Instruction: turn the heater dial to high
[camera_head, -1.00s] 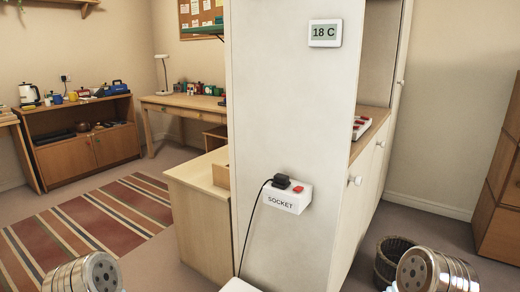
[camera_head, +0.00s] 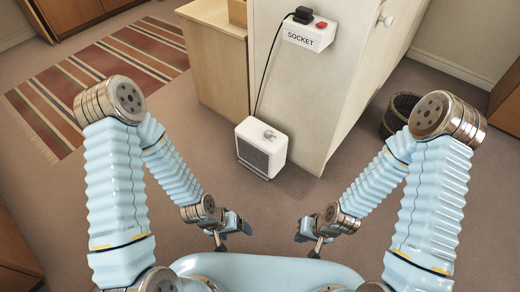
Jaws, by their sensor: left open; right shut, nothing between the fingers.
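The heater (camera_head: 262,148) is a small white box with a dark front grille, standing on the floor against the white cabinet panel. Its dial (camera_head: 270,135) is a small grey knob on the top; its marks are too small to read. My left gripper (camera_head: 236,231) is in front of the heater and below it in the picture, open and empty. My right gripper (camera_head: 311,245) is to the right of the left one, also apart from the heater, shut with nothing in it.
A black cord runs from the heater up to a black plug in the white socket box (camera_head: 307,37), which has a red switch. A dark basket (camera_head: 400,113) stands at the right. A striped rug (camera_head: 95,80) lies at the left. The floor around the heater's front is clear.

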